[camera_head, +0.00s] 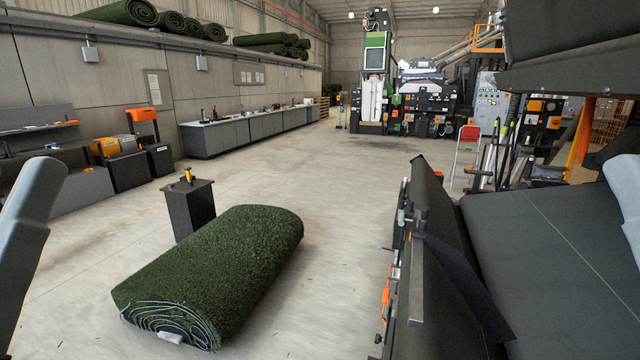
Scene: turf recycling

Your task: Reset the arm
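Parts of my two arms show at the picture's edges. A pale grey link of my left arm (30,215) comes in at the left edge, with a dark part below it. A pale grey link of my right arm (625,190) shows at the right edge. Neither gripper is in the frame, so I cannot see their fingers or anything they may hold. A large rolled piece of green turf (215,265) lies on the floor in front, left of centre. A small whitish object (170,338) sits at its near end.
A dark pedestal (188,210) with a small yellow-handled tool (188,175) stands behind the roll. A dark conveyor machine (560,260) fills the right side. Benches (250,130) line the left wall. A red stepladder (467,150) stands farther back. The concrete floor (335,190) between is clear.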

